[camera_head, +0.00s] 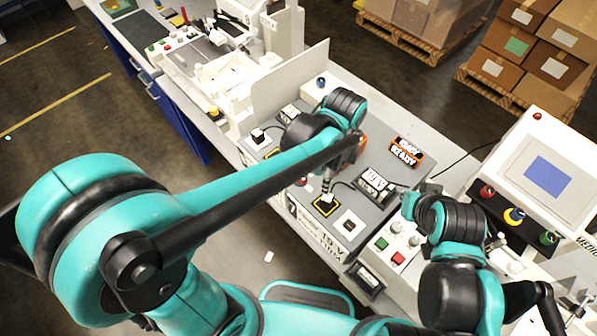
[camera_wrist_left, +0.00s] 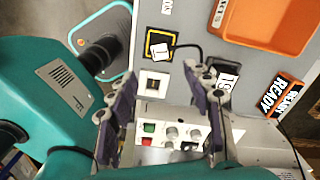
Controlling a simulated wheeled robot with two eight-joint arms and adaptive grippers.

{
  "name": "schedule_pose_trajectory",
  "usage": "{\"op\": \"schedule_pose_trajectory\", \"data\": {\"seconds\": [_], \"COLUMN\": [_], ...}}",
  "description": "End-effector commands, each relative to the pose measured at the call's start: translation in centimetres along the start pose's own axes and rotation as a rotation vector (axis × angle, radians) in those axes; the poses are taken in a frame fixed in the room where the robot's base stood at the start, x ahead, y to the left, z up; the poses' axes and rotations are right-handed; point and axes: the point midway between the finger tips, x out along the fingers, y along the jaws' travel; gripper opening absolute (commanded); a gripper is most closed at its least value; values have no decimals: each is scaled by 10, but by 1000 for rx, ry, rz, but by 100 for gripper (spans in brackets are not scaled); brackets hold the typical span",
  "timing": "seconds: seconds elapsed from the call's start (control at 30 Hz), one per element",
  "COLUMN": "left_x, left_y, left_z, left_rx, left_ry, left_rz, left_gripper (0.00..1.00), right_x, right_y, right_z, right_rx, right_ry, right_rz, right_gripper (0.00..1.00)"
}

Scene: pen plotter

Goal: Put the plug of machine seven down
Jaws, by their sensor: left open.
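The plug of machine seven (camera_wrist_left: 160,48) has a pale top with a dark marking and sits on a black pad with a yellow border (camera_wrist_left: 149,32).
An orange tray (camera_wrist_left: 265,22) and a READY sign (camera_head: 405,152) lie on the grey panel behind. A control box with red and green buttons (camera_head: 390,240) stands at the panel's right. A screen console (camera_head: 545,175) is farther right. A white upright wall (camera_head: 290,85) stands left.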

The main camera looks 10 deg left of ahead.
Motion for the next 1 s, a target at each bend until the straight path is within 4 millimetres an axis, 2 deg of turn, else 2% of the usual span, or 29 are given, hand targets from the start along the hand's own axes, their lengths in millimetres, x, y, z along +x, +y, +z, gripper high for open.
{"op": "schedule_pose_trajectory", "data": {"seconds": [0.07,0.17,0.27,0.4,0.5,0.6,0.7,0.83,1.0], "left_x": [-2,-10,-24,-42,-49,-53,-54,-54,-54], "left_y": [1,6,18,42,59,74,85,92,92], "left_z": [3,18,46,91,117,138,151,160,162], "left_rx": [-25,-150,-397,-855,-1164,-1419,-1597,-1717,-1745], "left_ry": [2,12,40,124,207,295,370,429,444], "left_rz": [-8,-49,-130,-279,-379,-460,-516,-553,-562], "left_gripper": [51,51,51,51,51,51,51,51,51], "right_x": [0,0,0,0,0,0,0,0,0], "right_y": [0,0,0,0,0,0,0,0,0], "right_z": [0,0,0,0,0,0,0,0,0], "right_rx": [0,0,0,0,0,0,0,0,0], "right_ry": [0,0,0,0,0,0,0,0,0], "right_rz": [0,0,0,0,0,0,0,0,0], "right_gripper": [0,0,0,0,0,0,0,0,0]}}
